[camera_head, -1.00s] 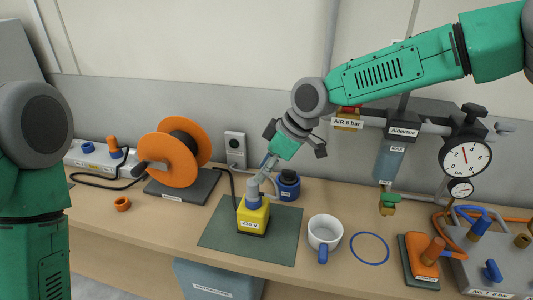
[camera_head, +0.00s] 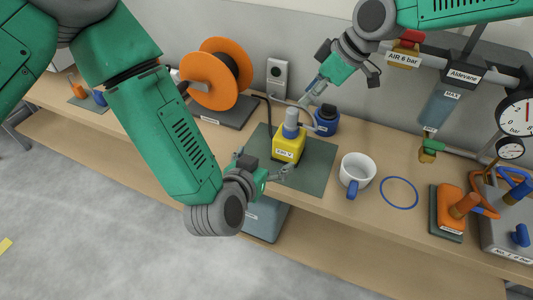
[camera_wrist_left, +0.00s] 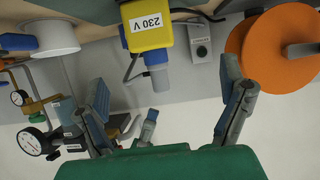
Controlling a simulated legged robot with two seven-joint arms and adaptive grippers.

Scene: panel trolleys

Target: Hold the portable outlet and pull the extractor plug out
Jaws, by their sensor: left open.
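The yellow portable outlet (camera_head: 288,150), labelled 230 V, stands on the dark green mat (camera_head: 318,172). The grey-blue extractor plug (camera_head: 291,122) sits upright in its top, with a cable at its upper end. My left gripper (camera_head: 264,168) is open in front and left of the outlet, apart from it. In the left wrist view the outlet (camera_wrist_left: 147,30) and plug (camera_wrist_left: 156,72) appear upside down, beyond and between the open fingers (camera_wrist_left: 165,85). My right gripper (camera_head: 309,97) is just above and right of the plug; I cannot tell whether its fingers touch the plug or cable.
A blue round container (camera_head: 326,121) stands close behind the outlet. A white mug (camera_head: 357,172) and a blue ring (camera_head: 399,192) are to the right. An orange reel (camera_head: 214,78) stands behind left.

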